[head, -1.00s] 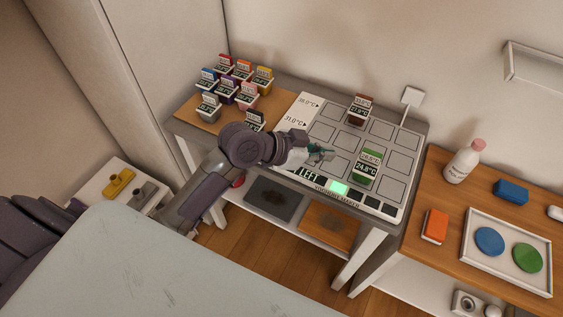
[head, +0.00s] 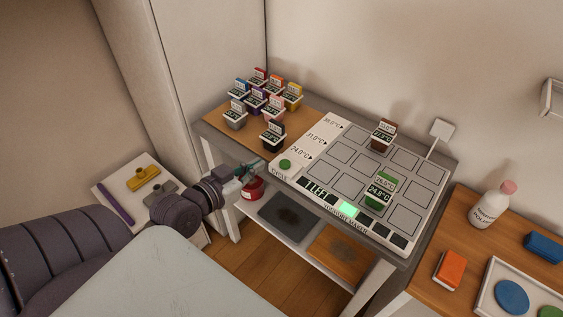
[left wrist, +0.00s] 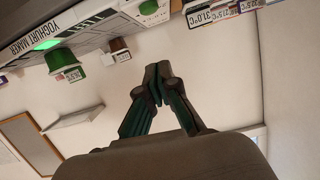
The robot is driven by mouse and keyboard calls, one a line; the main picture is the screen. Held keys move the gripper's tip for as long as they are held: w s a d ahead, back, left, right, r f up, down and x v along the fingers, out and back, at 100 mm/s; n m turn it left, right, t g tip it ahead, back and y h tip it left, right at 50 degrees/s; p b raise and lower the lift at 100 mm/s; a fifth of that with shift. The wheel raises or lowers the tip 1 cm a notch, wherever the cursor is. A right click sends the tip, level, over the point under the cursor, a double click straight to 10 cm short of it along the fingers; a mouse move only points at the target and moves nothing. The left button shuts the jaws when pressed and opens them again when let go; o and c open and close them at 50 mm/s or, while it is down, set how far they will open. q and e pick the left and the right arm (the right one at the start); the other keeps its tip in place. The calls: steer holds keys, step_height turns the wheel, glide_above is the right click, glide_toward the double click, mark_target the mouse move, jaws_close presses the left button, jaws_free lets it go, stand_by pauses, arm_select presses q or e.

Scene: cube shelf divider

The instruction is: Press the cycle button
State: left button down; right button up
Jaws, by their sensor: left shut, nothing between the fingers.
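The yoghurt maker (head: 331,182) is a white panel with square cells on the table. Its round green cycle button (head: 285,164) is at its near left corner, with the word CYCLE beside it. The button also shows at the top of the left wrist view (left wrist: 148,8). My left gripper (head: 259,166) is shut and empty, just left of the button and apart from it, by the table's front edge. Its closed fingers show in the left wrist view (left wrist: 157,82). My right gripper is not in view.
Several labelled cups (head: 262,98) stand on a wooden board left of the panel. A black cup (head: 273,136) stands near the button. Brown (head: 383,134) and green (head: 380,191) cups stand on the panel. A green light (head: 348,209) glows at its front. A red container (head: 252,189) is below the gripper.

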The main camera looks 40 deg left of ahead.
arm_select(q)
steer(key=shift+w, duration=0.1)
steer(key=p, duration=0.2)
glide_above(281, 171)
step_height(281, 171, down, 2)
step_height(281, 171, down, 4)
steer(key=shift+w+r, duration=0.1)
steer(key=shift+r, duration=0.1)
steer(key=shift+a+f, duration=0.1)
steer(key=shift+f, duration=0.4)
